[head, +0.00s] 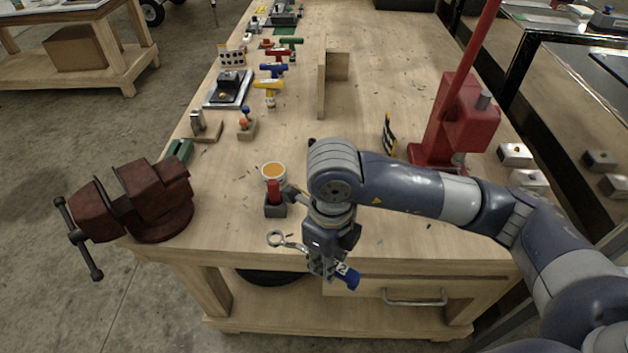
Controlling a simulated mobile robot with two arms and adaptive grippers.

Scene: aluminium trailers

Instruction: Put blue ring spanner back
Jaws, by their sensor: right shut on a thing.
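The blue ring spanner (349,278) is in my right gripper (320,264), near the front edge of the workbench. Its bare metal ring end sticks out to the left of the gripper, and its blue end with a white label sticks out to the lower right. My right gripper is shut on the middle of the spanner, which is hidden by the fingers. My left gripper is not in view. I cannot tell which spot is the spanner's own place.
A rusty red vise (150,195) stands at the bench's left front corner. A dark block with a red top (275,206) and a cup with orange contents (273,171) are near the gripper. A red press (455,125) stands right. Coloured T-handled tools line the left side.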

